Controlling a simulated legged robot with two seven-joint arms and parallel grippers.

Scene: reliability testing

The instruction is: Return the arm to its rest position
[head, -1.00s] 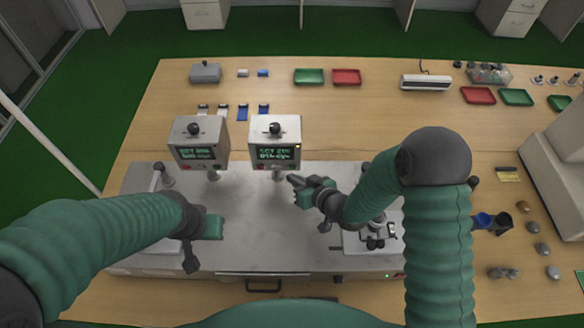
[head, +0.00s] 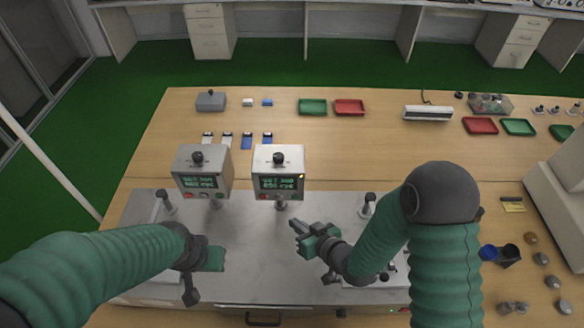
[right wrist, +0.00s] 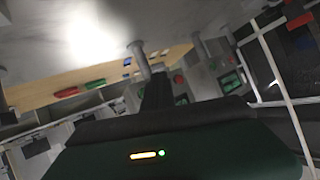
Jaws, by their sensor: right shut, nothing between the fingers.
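My right arm comes in from the right, bent at the elbow. Its gripper (head: 297,228) is shut and empty, held over the grey metal bench top (head: 245,235), in front of the right control box (head: 278,172) and apart from it. In the right wrist view the dark fingers (right wrist: 157,92) are together with nothing between them. My left arm reaches in from the left. Its gripper (head: 191,290) hangs over the left part of the bench top; its jaws are too unclear to read. The left control box (head: 202,172) stands beside the right one; both have lit green displays.
A small post (head: 367,205) with a dark knob stands right of my right gripper. A microscope-like device lies partly hidden under my right arm. Blue and dark cups (head: 499,254) and several stones are at the right. Trays (head: 312,107) lie at the back of the wooden table (head: 400,150).

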